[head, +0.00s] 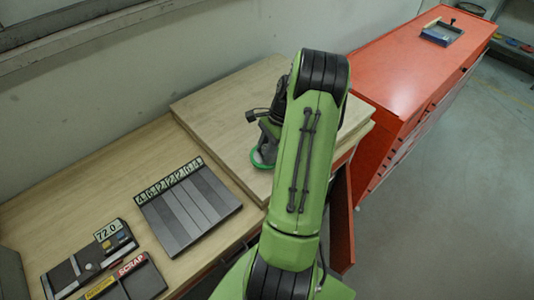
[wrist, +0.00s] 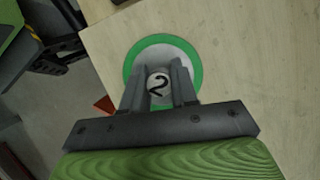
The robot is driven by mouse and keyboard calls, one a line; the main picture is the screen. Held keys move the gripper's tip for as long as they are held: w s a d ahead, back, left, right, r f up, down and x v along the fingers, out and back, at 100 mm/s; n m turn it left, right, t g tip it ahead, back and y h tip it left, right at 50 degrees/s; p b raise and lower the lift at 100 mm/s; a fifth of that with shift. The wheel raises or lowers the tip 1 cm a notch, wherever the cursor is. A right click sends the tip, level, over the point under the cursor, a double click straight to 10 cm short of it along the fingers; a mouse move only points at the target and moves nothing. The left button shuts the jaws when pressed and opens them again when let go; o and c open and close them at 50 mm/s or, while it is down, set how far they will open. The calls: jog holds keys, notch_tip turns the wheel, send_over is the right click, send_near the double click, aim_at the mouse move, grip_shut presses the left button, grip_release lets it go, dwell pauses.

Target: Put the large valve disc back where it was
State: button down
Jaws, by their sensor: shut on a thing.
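The round valve disc (wrist: 138,70) has a green rim, a pale grey face and a small raised centre marked "2". My gripper (wrist: 159,90) is over it in the wrist view, with its two fingers shut on the raised centre. In the head view a part of the green rim (head: 257,160) shows below my gripper (head: 266,140), at the raised wooden board; my arm hides the rest. I cannot tell whether the disc rests on the board or hangs just above it.
The raised wooden board (head: 210,110) sits on the bench. A grey slotted rack with number tags (head: 190,208), a "72.0" device (head: 90,262) and a "SCRAP" tray (head: 130,280) stand at left. A red cabinet (head: 410,65) with a small blue tray (head: 441,33) is at right.

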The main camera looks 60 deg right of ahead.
jog(key=shift+w+f, duration=0.1)
jog(key=shift+f, duration=1.05)
jog(key=shift+f, duration=0.1)
jog(key=c, duration=0.9)
grip_release()
jog(key=shift+a+f, duration=0.1)
